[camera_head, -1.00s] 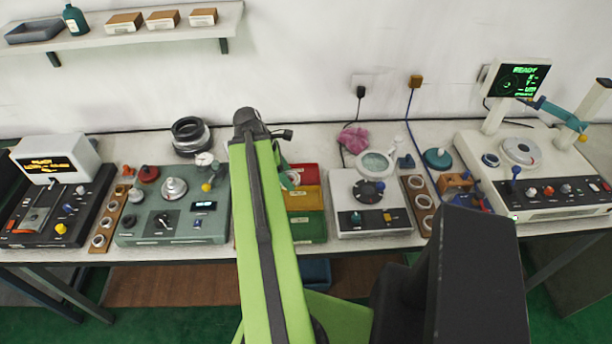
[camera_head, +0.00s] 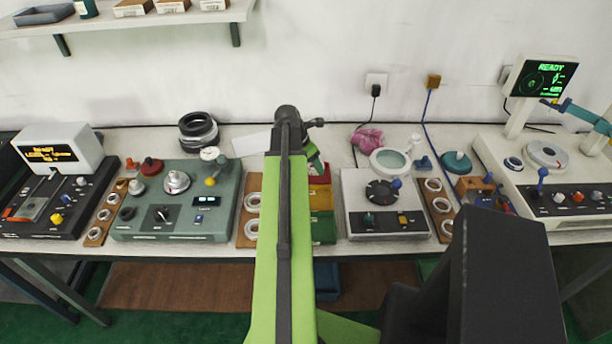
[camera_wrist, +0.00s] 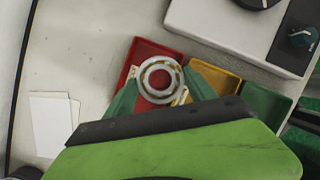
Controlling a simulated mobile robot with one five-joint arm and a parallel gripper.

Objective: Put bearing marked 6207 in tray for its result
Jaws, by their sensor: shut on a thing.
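In the wrist view a metal bearing ring (camera_wrist: 160,79) is held between the fingertips of my gripper (camera_wrist: 161,92). No marking on it can be read. The ring shows over the red tray (camera_wrist: 142,50), at some height that I cannot tell. The yellow tray (camera_wrist: 224,77) and the green tray (camera_wrist: 266,104) lie beside the red one. In the head view my green arm hides part of the trays; the red (camera_head: 320,175), yellow (camera_head: 321,198) and green (camera_head: 323,229) ones show to its right. My gripper is largely hidden there behind the arm.
A white machine (camera_head: 385,215) with a round lens stands right of the trays. A wooden rack (camera_head: 249,239) with rings and a teal machine (camera_head: 176,212) stand to the left. White cards (camera_wrist: 50,123) lie on the bench behind the trays. A pink cloth (camera_head: 367,139) lies near the wall.

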